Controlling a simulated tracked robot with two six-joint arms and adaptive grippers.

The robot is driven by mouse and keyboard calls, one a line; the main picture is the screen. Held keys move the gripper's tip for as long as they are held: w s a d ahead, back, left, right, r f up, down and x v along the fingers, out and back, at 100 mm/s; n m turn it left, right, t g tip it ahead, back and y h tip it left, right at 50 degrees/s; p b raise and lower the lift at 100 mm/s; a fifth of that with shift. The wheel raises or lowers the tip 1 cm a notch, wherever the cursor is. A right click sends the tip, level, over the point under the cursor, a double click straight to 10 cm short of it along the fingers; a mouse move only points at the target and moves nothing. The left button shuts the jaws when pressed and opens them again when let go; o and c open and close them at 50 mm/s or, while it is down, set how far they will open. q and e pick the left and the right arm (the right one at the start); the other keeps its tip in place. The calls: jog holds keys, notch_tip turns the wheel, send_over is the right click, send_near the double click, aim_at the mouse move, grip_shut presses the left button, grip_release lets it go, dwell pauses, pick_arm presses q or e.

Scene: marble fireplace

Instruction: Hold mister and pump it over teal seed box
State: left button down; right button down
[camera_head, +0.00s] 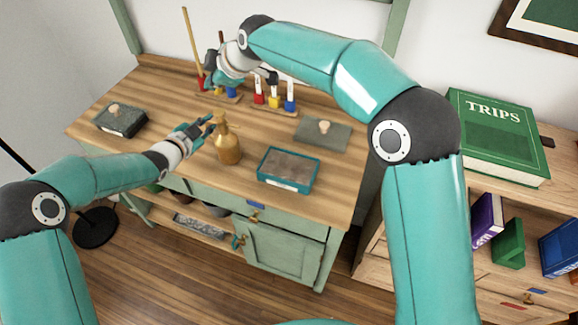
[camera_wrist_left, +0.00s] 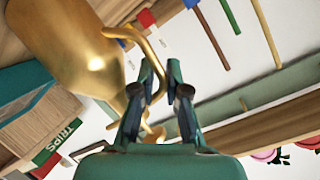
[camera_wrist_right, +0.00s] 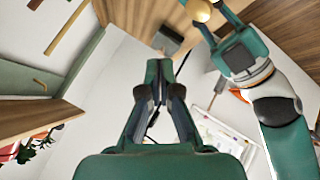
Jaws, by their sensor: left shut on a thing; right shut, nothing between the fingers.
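The brass mister (camera_head: 229,150) is upright over the middle of the wooden bench, left of the teal seed box (camera_head: 289,183); I cannot tell if its base touches the wood. The seed box is filled with brown soil. My left gripper (camera_head: 208,121) is shut on the mister near its neck. In the left wrist view the gripper (camera_wrist_left: 157,68) is at the curved gold handle, with the mister body (camera_wrist_left: 75,45) to the left. My right gripper (camera_head: 212,82) is shut and empty above the back of the bench, behind the mister. The right wrist view shows its closed fingers (camera_wrist_right: 159,68).
A dark box with a wooden knob (camera_head: 121,121) sits at the bench's left. A grey knobbed lid (camera_head: 322,134) lies behind the seed box. Racks with coloured pieces (camera_head: 274,101) and upright sticks stand at the back. A shelf with a green book (camera_head: 496,135) is at right.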

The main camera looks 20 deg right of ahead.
aim_at(220, 112)
notch_tip(220, 112, up, 4)
jog(key=shift+s+f, duration=0.1)
jog(key=shift+f, duration=0.05)
dwell(0.4)
jog(key=shift+f, duration=0.1)
jog(key=shift+f, duration=4.3)
jog(key=shift+f, duration=0.15)
jog(key=shift+f, duration=0.25)
